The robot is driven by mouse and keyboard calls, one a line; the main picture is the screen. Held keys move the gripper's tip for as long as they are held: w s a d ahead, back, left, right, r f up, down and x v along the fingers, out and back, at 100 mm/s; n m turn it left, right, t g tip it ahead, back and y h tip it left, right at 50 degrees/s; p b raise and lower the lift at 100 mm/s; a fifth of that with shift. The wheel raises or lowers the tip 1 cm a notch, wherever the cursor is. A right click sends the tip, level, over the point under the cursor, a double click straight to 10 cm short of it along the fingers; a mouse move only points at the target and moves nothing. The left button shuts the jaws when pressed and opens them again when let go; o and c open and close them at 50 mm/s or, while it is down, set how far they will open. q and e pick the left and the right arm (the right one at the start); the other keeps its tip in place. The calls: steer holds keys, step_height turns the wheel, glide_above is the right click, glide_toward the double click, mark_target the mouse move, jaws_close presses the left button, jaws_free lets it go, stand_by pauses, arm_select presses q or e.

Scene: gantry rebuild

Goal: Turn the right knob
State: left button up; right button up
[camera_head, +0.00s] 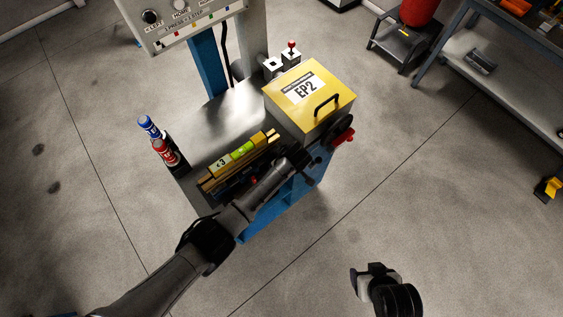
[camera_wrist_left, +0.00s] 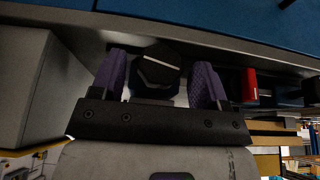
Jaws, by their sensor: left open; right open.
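A black faceted knob (camera_wrist_left: 158,68) shows in the left wrist view under a grey edge, between the two purple-padded fingers of my left gripper (camera_wrist_left: 162,84). The gripper is open, with a finger on each side of the knob; I cannot tell whether either touches it. I cannot tell from its looks whether this is the right knob. In the head view my left arm reaches over the front of the workstation, beside the yellow EP2 box (camera_head: 311,92), and its fingertips are hard to make out. My right gripper (camera_head: 374,270) is open and empty above the floor at the bottom right.
A blue spray can (camera_head: 148,127) and a red one (camera_head: 162,150) stand at the workstation's left corner. A spirit level (camera_head: 238,154) lies by my left arm. A red handle (camera_head: 342,137) sticks out below the box. A control panel (camera_head: 184,31) stands behind.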

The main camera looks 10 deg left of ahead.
arm_select(q)
steer(key=shift+a+f, duration=0.1)
steer(key=shift+f, duration=0.1)
steer(key=c, duration=0.9)
steer(key=shift+w+d+f+g+y+b, duration=0.2)
steer(key=shift+g+y+b, duration=0.6)
steer(key=shift+b, duration=0.05)
steer(key=shift+m+g+y+b, duration=0.4)
steer(key=shift+y+b, duration=0.1)
steer(key=shift+b, duration=0.2)
steer(key=shift+r, duration=0.1)
steer(key=o, duration=0.9)
